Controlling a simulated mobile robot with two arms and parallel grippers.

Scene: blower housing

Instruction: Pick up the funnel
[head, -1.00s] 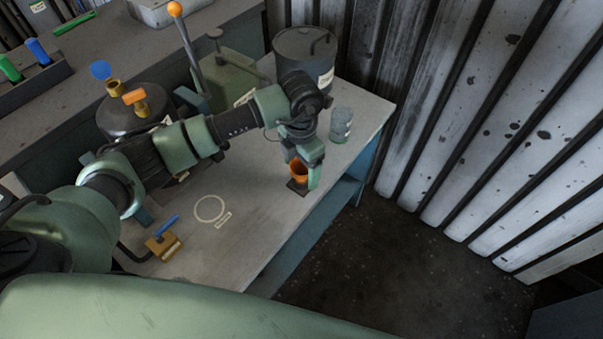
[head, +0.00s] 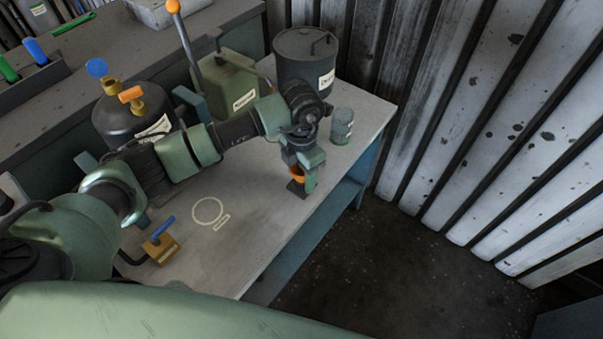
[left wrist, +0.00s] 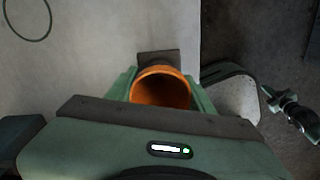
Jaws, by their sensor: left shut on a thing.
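The orange funnel (head: 299,182) is near the front edge of the grey bench, beside a small dark block (head: 294,188). My left gripper (head: 304,176) reaches down over it and is shut on it. In the left wrist view the round orange mouth of the funnel (left wrist: 161,88) sits between the two green fingers, with the dark block behind it. The funnel's lower part is hidden, so I cannot tell whether it touches the bench.
A brass valve with a blue handle (head: 160,246) lies at front left. A corrugated wall (head: 490,120) stands right.

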